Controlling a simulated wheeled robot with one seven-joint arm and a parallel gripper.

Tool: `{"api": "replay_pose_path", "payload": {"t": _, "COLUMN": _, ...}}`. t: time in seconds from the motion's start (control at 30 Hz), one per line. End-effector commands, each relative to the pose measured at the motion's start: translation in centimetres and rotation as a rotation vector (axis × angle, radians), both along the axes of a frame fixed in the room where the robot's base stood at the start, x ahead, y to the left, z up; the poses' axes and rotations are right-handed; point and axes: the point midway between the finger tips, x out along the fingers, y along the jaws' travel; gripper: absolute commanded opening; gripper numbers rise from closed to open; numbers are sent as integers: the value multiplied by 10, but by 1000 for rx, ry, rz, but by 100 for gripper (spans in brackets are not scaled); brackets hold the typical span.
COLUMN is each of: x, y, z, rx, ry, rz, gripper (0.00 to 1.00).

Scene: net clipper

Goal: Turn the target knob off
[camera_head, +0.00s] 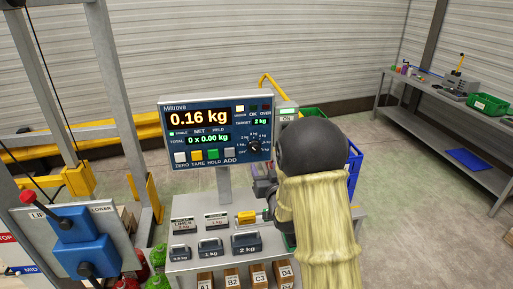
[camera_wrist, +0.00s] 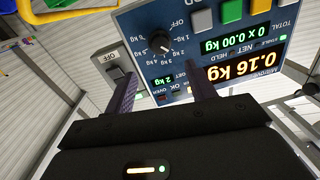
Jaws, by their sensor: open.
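The target knob (camera_head: 255,146) is a small black dial at the lower right of the blue scale panel (camera_head: 168,140), ringed by OFF and kg marks. The target readout shows 2 kg. In the wrist view the knob (camera_wrist: 160,42) appears upside down with a pale pointer mark; which mark it points at is too small to tell. My gripper (camera_wrist: 157,78) is open and empty, its two fingers spread in front of the panel, with the knob seen just beyond and between the tips. I see no contact with the knob. In the head view my arm hides most of the gripper.
Coloured buttons (camera_head: 197,155) line the panel's lower edge. Weights (camera_head: 246,243) and labelled boxes (camera_head: 259,272) sit below. A blue lift control (camera_head: 85,250) stands at left.

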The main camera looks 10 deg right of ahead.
Motion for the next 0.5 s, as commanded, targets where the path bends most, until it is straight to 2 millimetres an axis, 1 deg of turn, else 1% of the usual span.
{"api": "replay_pose_path", "payload": {"t": 0.03, "x": 9, "y": 1, "z": 3, "rx": -1, "ry": 1, "rz": 1, "gripper": 56}}
{"api": "replay_pose_path", "payload": {"t": 0.1, "x": 21, "y": 2, "z": 3, "rx": -1, "ry": 1, "rz": 1, "gripper": 56}}
{"api": "replay_pose_path", "payload": {"t": 0.5, "x": 81, "y": 6, "z": 3, "rx": 0, "ry": 0, "rz": 0, "gripper": 56}}
